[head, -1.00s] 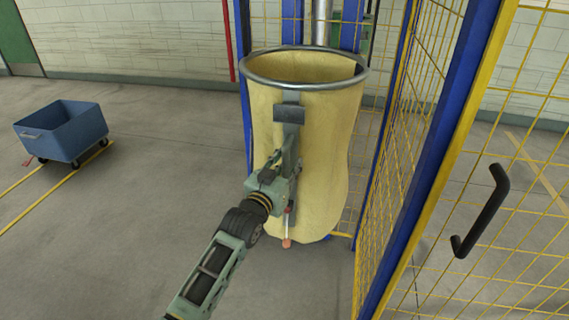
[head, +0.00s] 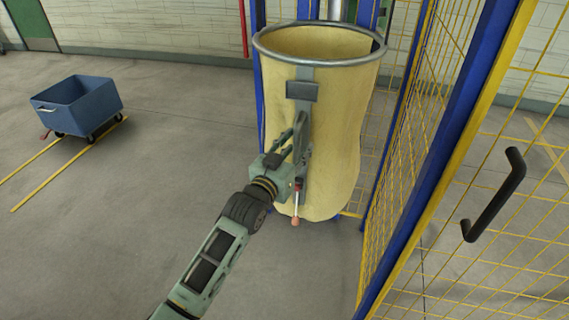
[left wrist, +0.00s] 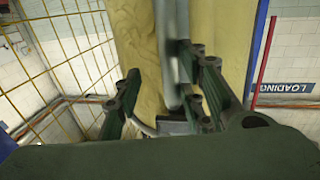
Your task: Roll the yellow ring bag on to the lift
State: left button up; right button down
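The yellow ring bag (head: 335,110) stands upright in the head view, open at its grey metal ring (head: 262,50). A grey strap or bar with a dark block (head: 302,90) runs down its front. The blue-framed lift (head: 262,110) is right behind the bag; the bag hides much of it. My left gripper (head: 300,145) is at the bag's front, beside the grey bar. In the left wrist view its fingers (left wrist: 165,95) stand apart with the blurred grey bar between them, nearer the right finger. Contact cannot be told. My right gripper is not in view.
A yellow mesh gate (head: 450,190) with a blue post and black handle (head: 495,195) stands close on the right. A blue wheeled cart (head: 80,105) is at the left by yellow floor lines. The floor between is clear.

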pick_arm(q)
jog(key=v, duration=0.9)
dwell(0.8)
